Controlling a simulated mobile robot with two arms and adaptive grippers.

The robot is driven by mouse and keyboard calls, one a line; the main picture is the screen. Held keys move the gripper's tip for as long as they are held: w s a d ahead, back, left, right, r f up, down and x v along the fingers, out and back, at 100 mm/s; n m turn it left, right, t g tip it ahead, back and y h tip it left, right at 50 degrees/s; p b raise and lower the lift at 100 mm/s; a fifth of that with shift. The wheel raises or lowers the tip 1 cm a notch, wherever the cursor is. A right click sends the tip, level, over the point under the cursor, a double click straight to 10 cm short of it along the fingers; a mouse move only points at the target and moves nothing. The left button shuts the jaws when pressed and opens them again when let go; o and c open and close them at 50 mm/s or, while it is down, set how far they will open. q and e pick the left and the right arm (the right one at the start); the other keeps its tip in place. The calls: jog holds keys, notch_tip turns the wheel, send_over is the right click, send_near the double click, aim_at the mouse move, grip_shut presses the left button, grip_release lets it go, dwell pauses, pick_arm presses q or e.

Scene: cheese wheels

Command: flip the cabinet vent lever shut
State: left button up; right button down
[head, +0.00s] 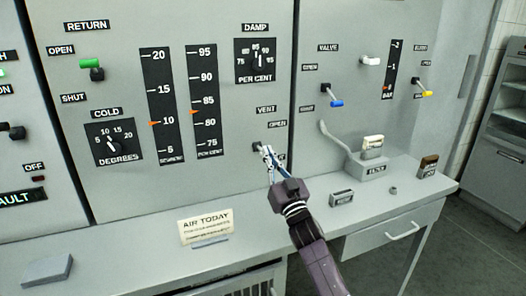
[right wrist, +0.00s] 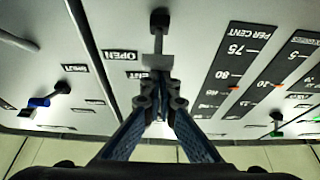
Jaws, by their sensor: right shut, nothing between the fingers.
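The vent lever (head: 257,147) is on the grey cabinet panel, below the VENT label (head: 266,109) and the OPEN label (head: 278,124). A lower label beside it is mostly hidden by my gripper. In the right wrist view the lever (right wrist: 158,32) shows a dark mount, a thin stem and a pale grey block-shaped handle. My right gripper (head: 267,154) is shut and empty at the lever. In the right wrist view its fingertips (right wrist: 160,80) are right at the handle's end; I cannot tell whether they touch. The lever's exact angle is unclear. My left gripper is out of view.
A green-handled lever (head: 90,64) is at the upper left; blue (head: 337,103) and yellow (head: 425,92) ones are to the right. A sign card (head: 206,225) stands on the ledge below. A filter box (head: 369,163) with a curved pipe is right of my gripper.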

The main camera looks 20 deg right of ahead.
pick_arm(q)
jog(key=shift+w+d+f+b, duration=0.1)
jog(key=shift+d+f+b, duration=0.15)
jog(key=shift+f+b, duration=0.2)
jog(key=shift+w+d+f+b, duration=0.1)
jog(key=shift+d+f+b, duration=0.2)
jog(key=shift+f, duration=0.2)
pick_arm(e)
jog(key=w+f+v, duration=0.1)
jog(key=f+v, duration=0.1)
jog(key=v, duration=1.1)
jog(key=shift+d+f, duration=0.2)
jog(key=shift+f, duration=0.3)
